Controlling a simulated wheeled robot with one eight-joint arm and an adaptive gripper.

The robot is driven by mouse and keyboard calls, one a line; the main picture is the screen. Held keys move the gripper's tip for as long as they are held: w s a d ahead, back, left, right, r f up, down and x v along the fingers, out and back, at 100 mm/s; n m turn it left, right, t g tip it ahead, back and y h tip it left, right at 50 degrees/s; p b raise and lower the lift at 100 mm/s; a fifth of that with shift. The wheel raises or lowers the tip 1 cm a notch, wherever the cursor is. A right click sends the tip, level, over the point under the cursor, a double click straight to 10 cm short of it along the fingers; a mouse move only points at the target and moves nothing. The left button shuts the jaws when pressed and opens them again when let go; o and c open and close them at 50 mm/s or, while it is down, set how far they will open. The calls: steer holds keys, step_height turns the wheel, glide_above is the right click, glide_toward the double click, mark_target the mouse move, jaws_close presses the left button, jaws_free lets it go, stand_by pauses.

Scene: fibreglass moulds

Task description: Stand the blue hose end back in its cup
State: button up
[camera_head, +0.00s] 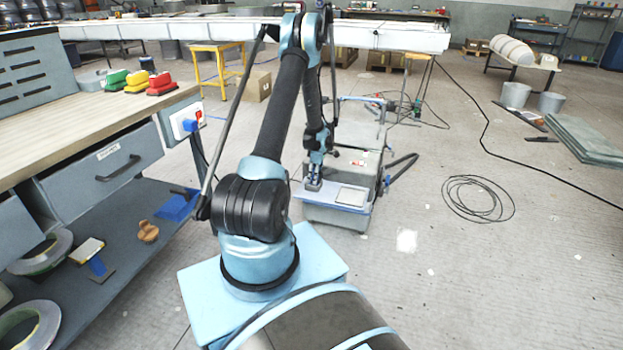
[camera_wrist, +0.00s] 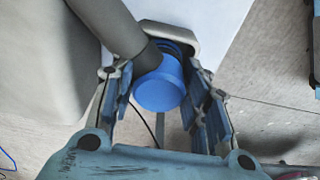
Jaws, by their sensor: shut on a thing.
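The blue hose end (camera_wrist: 160,92) is between the two fingers of my gripper (camera_wrist: 155,74) in the wrist view, with its round blue face toward the camera. A dark hose (camera_wrist: 108,28) runs from it to the upper left. My gripper is shut on the hose end. A light grey rounded holder (camera_wrist: 182,34) shows just behind the hose end; it may be the cup, but its opening is hidden. In the head view my gripper (camera_head: 313,184) is low over the left part of a grey wheeled machine (camera_head: 338,214); the hose end is too small to tell there.
A workbench (camera_head: 95,140) with drawers and coloured blocks stands at the left. A long white table (camera_head: 390,36) crosses the back. A coiled black cable (camera_head: 478,199) lies on the floor at the right. The floor right of the machine is mostly clear.

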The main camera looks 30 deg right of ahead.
steer(key=shift+f, duration=0.15)
steer(key=o, duration=1.1)
step_height(320, 180, up, 12)
steer(key=s, duration=0.1)
steer(key=shift+s+d, duration=0.15)
steer(key=shift+d, duration=0.3)
